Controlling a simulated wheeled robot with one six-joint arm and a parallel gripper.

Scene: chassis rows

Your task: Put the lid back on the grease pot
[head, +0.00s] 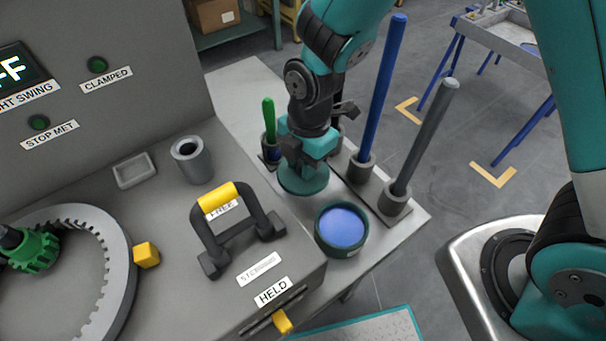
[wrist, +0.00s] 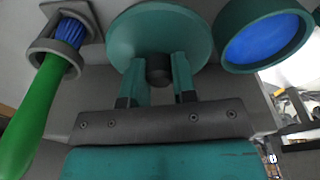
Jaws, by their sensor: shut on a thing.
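The grease pot (head: 319,237) is a round dark teal pot, open at the top, with blue grease inside. It stands near the front edge of the light grey bench. It also shows at the upper right of the wrist view (wrist: 233,49). The lid (head: 304,184) is a teal disc behind and left of the pot, apart from it. In the wrist view the lid (wrist: 140,32) has a dark knob in its middle. My gripper (wrist: 159,72) is shut on that knob. In the head view my gripper (head: 303,162) points down over the lid. I cannot tell whether the lid touches the bench.
A green-handled brush (head: 269,125) stands in a holder left of my gripper. A blue rod (head: 383,90) and a grey rod (head: 425,138) stand in holders to the right. A yellow-gripped handle (head: 218,196) rises from the grey machine beside the pot.

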